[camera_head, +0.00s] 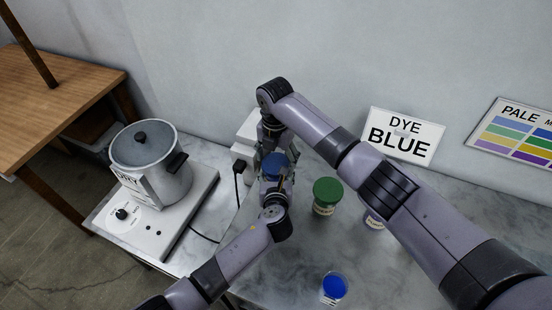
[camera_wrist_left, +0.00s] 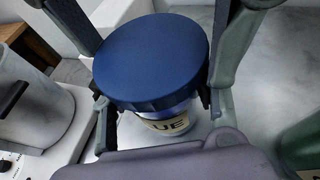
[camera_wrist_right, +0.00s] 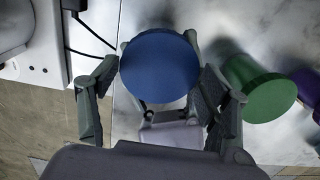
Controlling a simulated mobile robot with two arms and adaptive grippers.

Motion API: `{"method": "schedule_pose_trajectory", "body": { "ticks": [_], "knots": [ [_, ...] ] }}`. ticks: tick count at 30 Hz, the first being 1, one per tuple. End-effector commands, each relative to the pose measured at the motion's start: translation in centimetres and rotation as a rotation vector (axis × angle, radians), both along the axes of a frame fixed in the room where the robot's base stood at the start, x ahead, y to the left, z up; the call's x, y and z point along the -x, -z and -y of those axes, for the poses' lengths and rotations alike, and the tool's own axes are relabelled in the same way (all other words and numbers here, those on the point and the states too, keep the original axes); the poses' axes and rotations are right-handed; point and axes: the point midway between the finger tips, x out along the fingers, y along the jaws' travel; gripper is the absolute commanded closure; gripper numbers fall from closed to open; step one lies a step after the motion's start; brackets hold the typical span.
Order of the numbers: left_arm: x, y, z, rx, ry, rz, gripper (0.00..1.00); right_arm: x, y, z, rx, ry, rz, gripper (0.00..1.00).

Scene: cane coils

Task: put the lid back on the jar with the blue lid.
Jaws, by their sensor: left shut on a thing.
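The dark blue lid (camera_head: 274,165) sits level over a jar (camera_wrist_left: 172,124) whose label shows "UE". A strip of jar shows under the lid's rim, and I cannot tell whether the lid is fully seated. My left gripper (camera_wrist_left: 163,116) is shut on the jar below the lid. My right gripper (camera_wrist_right: 160,75) reaches down from above with its fingers on either side of the lid (camera_wrist_right: 160,65). Whether those fingers press on the lid or stand just clear of it is unclear. The lid's top also fills much of the left wrist view (camera_wrist_left: 150,60).
A green-lidded jar (camera_head: 326,190) stands right of the held jar. A purple jar (camera_head: 374,221) is partly behind my right arm. A container with a bright blue top (camera_head: 334,288) stands near the front. A steel pot (camera_head: 150,160) rests on a hotplate (camera_head: 180,235) at left.

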Motion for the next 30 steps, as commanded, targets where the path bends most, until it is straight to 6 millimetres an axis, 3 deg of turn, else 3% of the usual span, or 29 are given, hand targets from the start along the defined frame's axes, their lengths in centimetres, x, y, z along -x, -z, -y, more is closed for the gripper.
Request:
{"method": "schedule_pose_trajectory", "body": {
  "ticks": [14,15,24,30],
  "knots": [
    [-0.24,-0.83,0.52,0.006,0.009,0.016,1.00,0.12,0.26,-0.04,-0.001,0.000,-0.003,0.68],
    [-0.25,-0.85,0.53,0.006,0.009,0.016,1.00,0.13,0.27,-0.03,-0.001,0.000,-0.003,0.35],
    [-0.30,-0.87,0.45,0.007,0.007,0.017,1.00,0.21,0.32,-0.02,0.000,0.000,-0.005,0.15],
    [-0.25,-0.70,0.34,0.005,0.005,0.013,1.00,0.16,0.24,-0.02,-0.001,0.000,-0.004,0.15]
  ]
}}
